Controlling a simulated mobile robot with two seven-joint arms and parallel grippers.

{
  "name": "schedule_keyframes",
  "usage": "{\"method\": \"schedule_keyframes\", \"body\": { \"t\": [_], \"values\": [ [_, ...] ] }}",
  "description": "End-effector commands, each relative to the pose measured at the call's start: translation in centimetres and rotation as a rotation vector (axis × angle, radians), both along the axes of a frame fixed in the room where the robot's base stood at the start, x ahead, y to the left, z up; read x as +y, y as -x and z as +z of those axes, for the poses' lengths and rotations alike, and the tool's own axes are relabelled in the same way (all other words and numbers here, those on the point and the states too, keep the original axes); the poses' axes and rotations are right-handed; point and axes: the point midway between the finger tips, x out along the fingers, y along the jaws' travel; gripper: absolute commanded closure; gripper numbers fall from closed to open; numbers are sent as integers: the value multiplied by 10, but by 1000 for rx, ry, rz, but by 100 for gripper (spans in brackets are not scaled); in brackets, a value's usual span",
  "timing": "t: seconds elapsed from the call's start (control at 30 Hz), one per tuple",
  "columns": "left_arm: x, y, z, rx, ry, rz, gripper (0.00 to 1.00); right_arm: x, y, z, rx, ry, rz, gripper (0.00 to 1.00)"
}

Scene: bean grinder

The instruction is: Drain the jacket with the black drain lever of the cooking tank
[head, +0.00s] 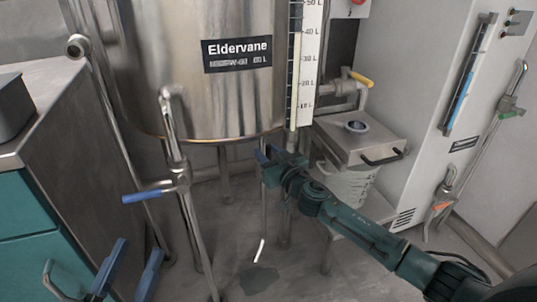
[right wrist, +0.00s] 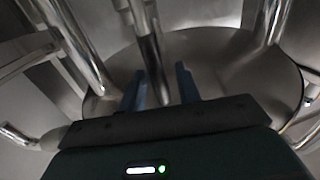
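The steel cooking tank (head: 160,60), labelled Eldervane, stands on legs in the head view. Its underside shows in the right wrist view (right wrist: 225,60). I cannot make out the black drain lever in either view; my right gripper may hide it. My right gripper (head: 268,155) is at the tank's lower front edge. In the right wrist view its two blue fingers (right wrist: 160,88) stand apart, with a dark shiny pipe (right wrist: 152,55) between or beyond them; contact cannot be told. My left gripper (head: 129,268) is open and empty at the lower left.
A pipe with a blue lever (head: 148,195) stands left of the tank's front. A yellow lever (head: 362,79) is at right, above a steel box (head: 350,145) and a pale bucket (head: 347,184). A dark patch (head: 259,280) lies on the floor. A teal cabinet (head: 35,235) stands left.

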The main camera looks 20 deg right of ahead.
Motion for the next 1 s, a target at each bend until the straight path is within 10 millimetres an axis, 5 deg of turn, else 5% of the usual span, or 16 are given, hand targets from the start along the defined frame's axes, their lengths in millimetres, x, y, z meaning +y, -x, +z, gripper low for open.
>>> {"method": "schedule_keyframes", "body": {
  "t": [0.13, 0.53, 1.0],
  "values": [
    [0, 0, 1, -4, -1, 1, 64, 0, 0, 0, 0, 0, 0, 67],
    [0, 0, 0, -1, 0, 0, 64, 0, 0, 0, 0, 0, 0, 99],
    [0, 2, -3, 13, 1, 0, 64, 0, 0, 0, 0, 6, 0, 100]
  ]
}}
